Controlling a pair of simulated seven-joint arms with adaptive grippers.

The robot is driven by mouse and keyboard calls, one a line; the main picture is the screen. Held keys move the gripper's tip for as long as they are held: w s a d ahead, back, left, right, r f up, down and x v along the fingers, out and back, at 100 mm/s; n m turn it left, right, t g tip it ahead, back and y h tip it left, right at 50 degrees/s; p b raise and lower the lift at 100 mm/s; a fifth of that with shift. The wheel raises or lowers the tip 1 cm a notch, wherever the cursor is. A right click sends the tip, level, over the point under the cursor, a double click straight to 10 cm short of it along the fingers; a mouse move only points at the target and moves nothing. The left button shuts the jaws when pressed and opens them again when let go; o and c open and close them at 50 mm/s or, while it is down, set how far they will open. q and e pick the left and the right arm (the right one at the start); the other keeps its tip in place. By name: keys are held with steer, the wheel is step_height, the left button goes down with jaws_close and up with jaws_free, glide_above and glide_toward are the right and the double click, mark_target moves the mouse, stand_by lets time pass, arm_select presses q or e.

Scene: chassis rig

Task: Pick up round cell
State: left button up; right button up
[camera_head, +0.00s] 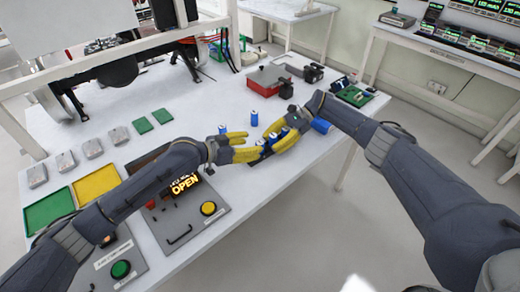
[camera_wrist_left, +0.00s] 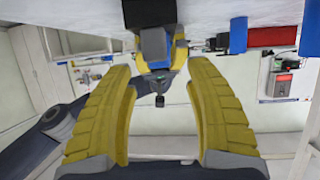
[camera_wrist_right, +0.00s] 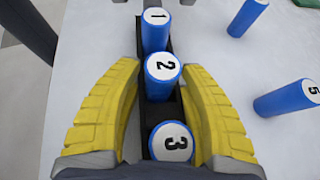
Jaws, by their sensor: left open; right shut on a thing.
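Blue round cells numbered 1 (camera_wrist_right: 155,30), 2 (camera_wrist_right: 163,75) and 3 (camera_wrist_right: 172,142) stand in a row in a narrow black holder (camera_wrist_right: 158,112). My right gripper (camera_head: 278,138) is shut on cell 2, its yellow fingers along both sides of the row. My left gripper (camera_head: 256,146) is open at the other end of the row, facing the right one. Loose cells are a standing one (camera_head: 254,118) and cell 5 (camera_wrist_right: 285,98), which appears to lie on the table.
A red bin (camera_head: 270,80) stands behind the grippers. Green and yellow mats (camera_head: 97,184) lie at left. The table's front edge is close to both grippers.

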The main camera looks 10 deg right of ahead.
mark_target(258, 144)
arm_select(q)
steer(key=shift+x, duration=2.4)
steer(key=shift+c, duration=0.3)
jaws_close()
